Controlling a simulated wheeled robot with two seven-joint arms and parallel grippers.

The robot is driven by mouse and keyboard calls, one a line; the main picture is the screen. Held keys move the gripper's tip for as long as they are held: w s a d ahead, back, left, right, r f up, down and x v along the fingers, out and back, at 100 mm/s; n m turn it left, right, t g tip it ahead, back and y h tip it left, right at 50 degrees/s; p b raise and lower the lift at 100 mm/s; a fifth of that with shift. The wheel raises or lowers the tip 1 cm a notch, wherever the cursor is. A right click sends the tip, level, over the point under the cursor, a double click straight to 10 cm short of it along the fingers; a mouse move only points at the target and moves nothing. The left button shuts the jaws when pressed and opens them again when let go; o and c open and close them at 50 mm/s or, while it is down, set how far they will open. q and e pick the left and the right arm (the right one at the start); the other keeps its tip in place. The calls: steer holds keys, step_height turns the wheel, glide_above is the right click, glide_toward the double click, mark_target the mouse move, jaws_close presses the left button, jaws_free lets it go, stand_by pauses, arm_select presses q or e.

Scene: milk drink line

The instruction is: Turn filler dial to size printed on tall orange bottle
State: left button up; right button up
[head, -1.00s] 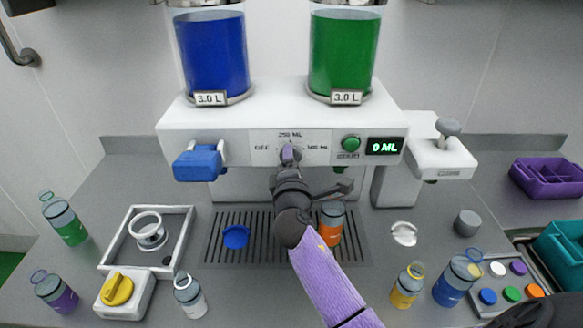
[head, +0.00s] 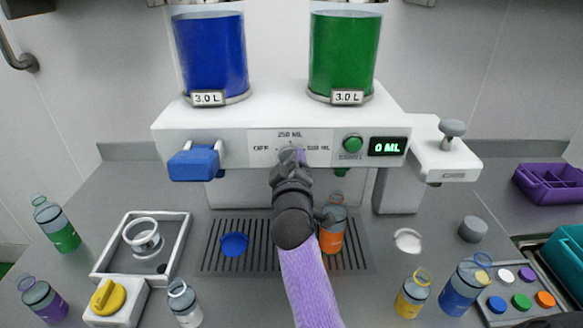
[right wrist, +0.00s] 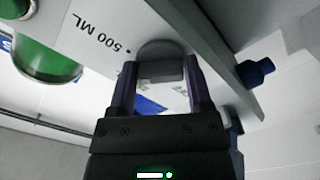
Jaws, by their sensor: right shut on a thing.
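The filler dial (right wrist: 160,62) is a grey knob on the white filler's front panel (head: 262,136), with marks for OFF, 250 ML at the top and 500 ML at the right. My right gripper (head: 290,160) is shut on the dial. The wrist view shows its two fingers (right wrist: 158,85) on either side of the knob. The gripper hides most of the dial in the head view, and I cannot tell its exact setting. The orange bottle (head: 332,238) stands upright on the drip grille, partly behind my right arm. Its printed size is too small to read. My left gripper is out of view.
A green button (head: 352,143) and a display (head: 388,147) reading 0 ML sit right of the dial. A blue lever (head: 194,162) juts out at the left. A blue cap (head: 234,244) lies on the grille (head: 215,262). Several other bottles stand around the counter.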

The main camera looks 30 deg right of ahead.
steer(key=shift+r+m, duration=0.1)
steer(key=shift+m, duration=2.2)
steer(key=o, duration=1.2)
steer(key=shift+w, duration=0.15)
steer(key=shift+o, duration=0.2)
